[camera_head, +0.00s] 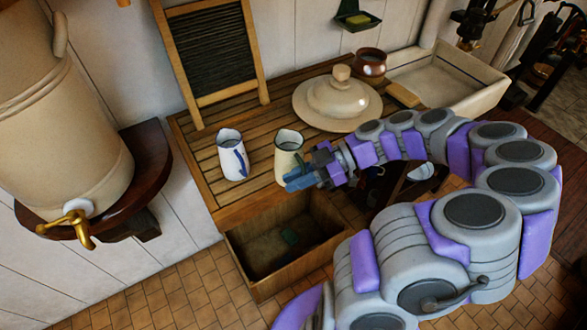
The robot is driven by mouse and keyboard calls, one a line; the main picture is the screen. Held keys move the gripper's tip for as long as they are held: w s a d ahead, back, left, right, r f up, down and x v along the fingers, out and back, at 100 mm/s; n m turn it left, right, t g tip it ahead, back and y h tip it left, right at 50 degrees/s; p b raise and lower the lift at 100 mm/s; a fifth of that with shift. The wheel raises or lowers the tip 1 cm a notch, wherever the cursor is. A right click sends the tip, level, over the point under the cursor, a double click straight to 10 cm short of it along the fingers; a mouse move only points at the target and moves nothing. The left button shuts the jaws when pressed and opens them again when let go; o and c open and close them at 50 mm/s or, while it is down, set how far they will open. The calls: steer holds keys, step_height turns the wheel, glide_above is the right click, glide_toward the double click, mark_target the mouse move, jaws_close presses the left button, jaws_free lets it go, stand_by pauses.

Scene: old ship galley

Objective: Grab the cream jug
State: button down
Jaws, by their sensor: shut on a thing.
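The cream jug (287,151), cream with a dark green rim, stands upright on the slatted wooden counter near its front edge. My gripper (296,180) reaches in from the right and is shut on the jug's right front side. The fingers cover the lower front of the jug, and its handle is mostly hidden behind them. I cannot tell whether the jug's base touches the counter.
A white jug with a blue handle (231,153) stands just left. A large lidded cream dish (337,100) and a brown pot (371,62) are behind. A washboard (213,50) leans on the wall. An open drawer (275,245) lies below; a sink (445,80) is right.

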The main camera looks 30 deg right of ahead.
steer(key=shift+s+a+r, duration=0.15)
steer(key=shift+s+a, duration=0.05)
steer(key=shift+s, duration=0.9)
steer(key=shift+a, duration=0.1)
stand_by(0.8)
